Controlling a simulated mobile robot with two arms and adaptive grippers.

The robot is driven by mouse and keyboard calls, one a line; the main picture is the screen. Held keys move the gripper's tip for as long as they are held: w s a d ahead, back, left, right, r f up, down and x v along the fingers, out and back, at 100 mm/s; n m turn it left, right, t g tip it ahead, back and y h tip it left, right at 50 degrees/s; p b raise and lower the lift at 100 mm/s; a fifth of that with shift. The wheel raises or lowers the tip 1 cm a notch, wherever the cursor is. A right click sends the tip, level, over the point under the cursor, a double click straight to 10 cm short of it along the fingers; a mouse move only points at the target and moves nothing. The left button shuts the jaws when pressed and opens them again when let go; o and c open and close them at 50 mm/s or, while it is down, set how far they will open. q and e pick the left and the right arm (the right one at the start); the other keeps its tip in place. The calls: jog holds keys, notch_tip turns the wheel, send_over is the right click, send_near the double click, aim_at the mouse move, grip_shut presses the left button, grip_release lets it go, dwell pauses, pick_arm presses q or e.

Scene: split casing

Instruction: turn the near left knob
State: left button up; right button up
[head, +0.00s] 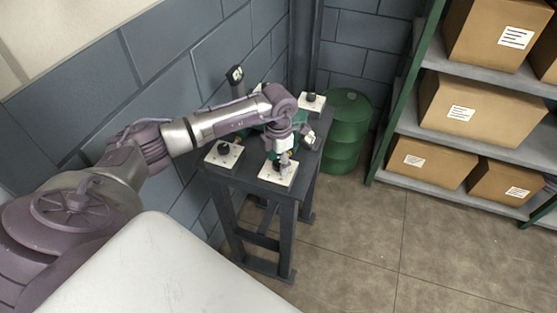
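The dark table (250,182) carries several white plates with dark knobs. The near left knob (223,149) is on the plate at the table's left corner, and no gripper is at it. Another plate (287,181) is at the front corner, right of it. My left gripper (284,163) points down over that front plate, at or just above its knob, which it mostly hides. Its fingers are too small to tell whether they are open or shut. A third knob (311,97) is on the far plate. My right gripper is out of view.
A green object (303,130) on the table is partly hidden behind my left arm. A dark upright post (236,78) with a dial stands behind. A green drum (346,120) is beside the table; shelves with boxes (466,108) are right. The floor in front is clear.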

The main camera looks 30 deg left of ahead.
pick_arm(q)
jog(key=c, duration=0.8)
jog(key=shift+f+m+b, duration=0.15)
jog(key=shift+m+b, duration=0.65)
jog(key=shift+b, duration=0.3)
jog(key=m+b, duration=0.7)
jog(key=m, duration=0.1)
jog(key=shift+b, duration=0.3)
jog(key=shift+r+m+b, duration=0.2)
jog(key=shift+m+b, duration=0.4)
jog(key=shift+m, duration=0.4)
jog(key=shift+m, duration=0.3)
jog(key=o, duration=1.1)
jog(key=shift+o, duration=0.2)
